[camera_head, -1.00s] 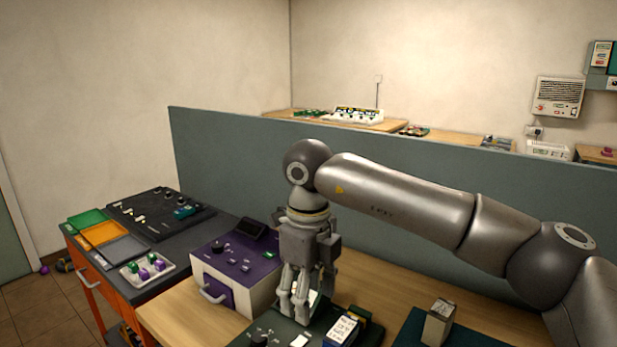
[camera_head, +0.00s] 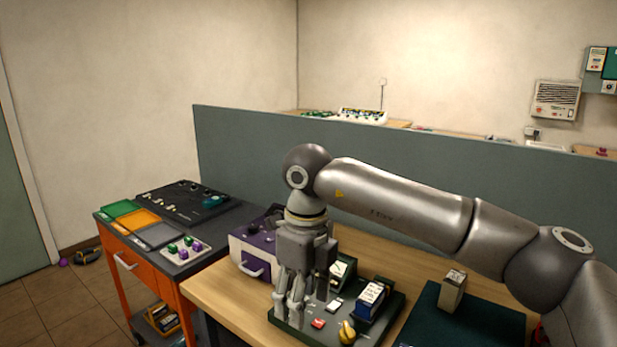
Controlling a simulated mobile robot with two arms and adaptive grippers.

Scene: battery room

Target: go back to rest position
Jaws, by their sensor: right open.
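My right gripper (camera_head: 289,308) points down over the left part of a dark green board (camera_head: 285,324) on the wooden table. Its fingers are apart and I see nothing held between them. The board carries a blue and white box (camera_head: 370,297), a yellow knob-like piece (camera_head: 346,332), a red piece (camera_head: 318,323) and a white piece (camera_head: 334,305). My right arm (camera_head: 400,195) reaches in from the right across the table. My left gripper is not in view.
A purple-topped box (camera_head: 250,262) stands close behind the gripper. An orange cart (camera_head: 150,273) with trays is at the left. A beige block (camera_head: 452,290) sits on a dark green mat (camera_head: 485,325) at the right. A grey partition (camera_head: 240,150) runs behind the table.

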